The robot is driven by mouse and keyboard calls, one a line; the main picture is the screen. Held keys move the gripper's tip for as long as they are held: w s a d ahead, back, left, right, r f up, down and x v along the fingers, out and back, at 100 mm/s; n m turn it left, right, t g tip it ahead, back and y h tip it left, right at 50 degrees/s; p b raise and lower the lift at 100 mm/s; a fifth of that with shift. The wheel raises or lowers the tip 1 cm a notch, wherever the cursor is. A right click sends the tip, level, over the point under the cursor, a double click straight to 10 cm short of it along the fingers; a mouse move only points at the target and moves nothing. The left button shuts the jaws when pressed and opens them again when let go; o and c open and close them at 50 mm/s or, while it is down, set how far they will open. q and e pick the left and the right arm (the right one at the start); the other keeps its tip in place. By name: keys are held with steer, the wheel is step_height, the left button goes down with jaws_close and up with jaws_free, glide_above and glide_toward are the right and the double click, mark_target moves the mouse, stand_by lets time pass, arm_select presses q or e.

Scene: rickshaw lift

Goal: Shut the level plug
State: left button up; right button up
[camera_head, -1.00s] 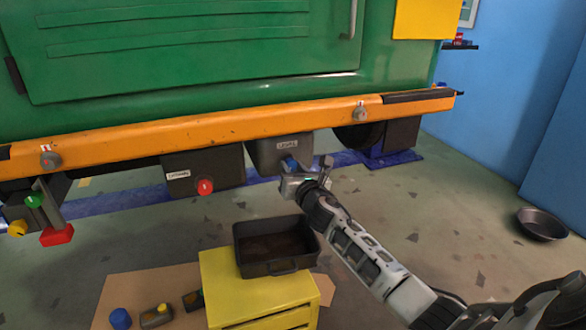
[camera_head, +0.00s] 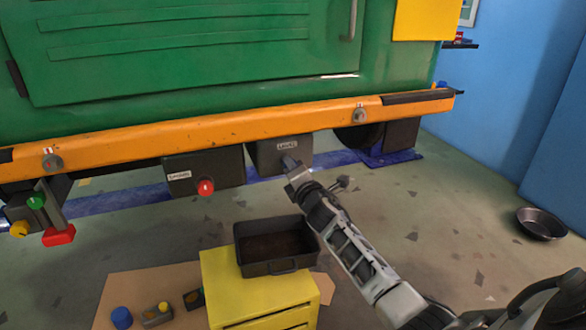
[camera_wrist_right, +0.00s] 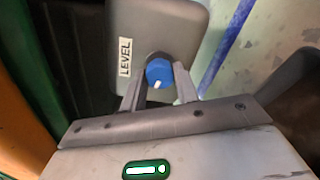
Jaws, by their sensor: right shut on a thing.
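The level plug (camera_wrist_right: 158,71) is a blue round knob with a white mark, set in a dark grey box (camera_wrist_right: 185,25) labelled LEVEL. The box also shows under the orange rail in the head view (camera_head: 268,160). My right gripper (camera_wrist_right: 158,90) is shut on the blue plug, with one finger on each side of it. In the head view my right gripper (camera_head: 290,168) reaches up to the box from the lower right and mostly hides the plug. My left gripper is not in view.
Left of the LEVEL box hangs another labelled box (camera_head: 190,174) with a red knob (camera_head: 205,187). A black tray (camera_head: 262,268) sits on a yellow cabinet (camera_head: 225,300) below. A round pan (camera_head: 541,223) lies on the floor at right, with open floor around it.

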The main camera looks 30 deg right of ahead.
arm_select(q)
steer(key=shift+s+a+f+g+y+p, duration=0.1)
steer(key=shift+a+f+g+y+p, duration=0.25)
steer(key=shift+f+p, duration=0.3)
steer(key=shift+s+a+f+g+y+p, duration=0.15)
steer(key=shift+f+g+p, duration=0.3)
steer(key=shift+p, duration=0.45)
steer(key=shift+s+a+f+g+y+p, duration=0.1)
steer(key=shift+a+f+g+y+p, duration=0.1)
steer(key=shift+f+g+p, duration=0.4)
arm_select(e)
steer(key=shift+m, duration=8.1)
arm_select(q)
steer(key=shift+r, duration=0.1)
arm_select(e)
steer(key=shift+f, duration=0.1)
steer(key=o, duration=1)
steer(key=shift+c, duration=0.2)
arm_select(q)
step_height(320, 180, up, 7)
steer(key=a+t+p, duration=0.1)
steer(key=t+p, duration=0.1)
steer(key=p, duration=0.2)
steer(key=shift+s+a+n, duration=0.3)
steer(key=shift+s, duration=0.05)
arm_select(e)
steer(key=v, duration=1.6)
steer(key=shift+a, duration=0.1)
